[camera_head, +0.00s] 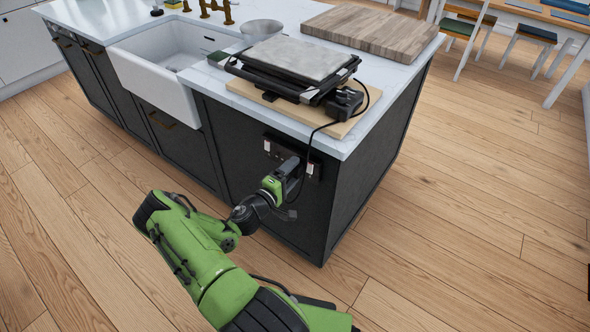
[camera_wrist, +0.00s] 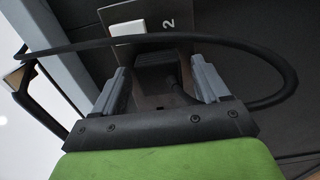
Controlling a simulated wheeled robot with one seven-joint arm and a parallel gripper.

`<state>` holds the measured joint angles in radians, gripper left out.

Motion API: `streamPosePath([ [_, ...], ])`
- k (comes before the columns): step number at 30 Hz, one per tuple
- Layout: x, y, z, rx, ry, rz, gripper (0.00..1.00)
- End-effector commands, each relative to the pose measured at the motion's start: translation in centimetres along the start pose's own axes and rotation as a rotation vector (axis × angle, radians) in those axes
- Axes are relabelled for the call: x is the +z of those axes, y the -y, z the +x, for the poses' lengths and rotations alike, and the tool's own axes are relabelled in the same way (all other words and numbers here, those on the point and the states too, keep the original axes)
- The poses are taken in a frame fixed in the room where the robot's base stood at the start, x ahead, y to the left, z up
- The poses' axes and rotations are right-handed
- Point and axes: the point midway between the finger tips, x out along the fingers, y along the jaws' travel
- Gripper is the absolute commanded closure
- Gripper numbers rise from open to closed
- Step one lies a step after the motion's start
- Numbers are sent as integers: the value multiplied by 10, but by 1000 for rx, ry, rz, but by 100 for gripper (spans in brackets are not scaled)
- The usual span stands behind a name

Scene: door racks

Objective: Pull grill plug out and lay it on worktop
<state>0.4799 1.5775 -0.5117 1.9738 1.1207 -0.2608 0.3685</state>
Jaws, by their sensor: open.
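The electric grill (camera_head: 300,62) sits on a wooden board on the white worktop (camera_head: 397,78). Its black cable (camera_head: 318,130) runs over the worktop's front edge and down to a socket panel (camera_head: 268,147) on the dark island side. In the wrist view the cable (camera_wrist: 262,58) loops around the fingers. My gripper (camera_head: 287,168) is at the panel; in the wrist view its two grey fingers (camera_wrist: 160,82) stand apart. A dark block, seemingly the plug (camera_wrist: 157,76), shows between them at the panel. Whether the fingers touch it I cannot tell.
A panel with a white switch (camera_wrist: 128,28) and the number 2 lies just beyond my fingers. A white sink (camera_head: 155,75), a metal bowl (camera_head: 262,29) and a large wooden board (camera_head: 372,32) are on the island.

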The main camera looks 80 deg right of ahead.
Motion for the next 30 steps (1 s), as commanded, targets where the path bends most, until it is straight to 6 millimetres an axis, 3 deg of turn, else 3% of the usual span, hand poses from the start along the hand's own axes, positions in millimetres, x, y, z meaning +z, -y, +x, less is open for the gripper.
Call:
streamPosePath([
  [14, 0, 0, 0, 0, 0, 0, 26],
  [27, 0, 0, 0, 0, 0, 0, 93],
  [30, 0, 0, 0, 0, 0, 0, 100],
])
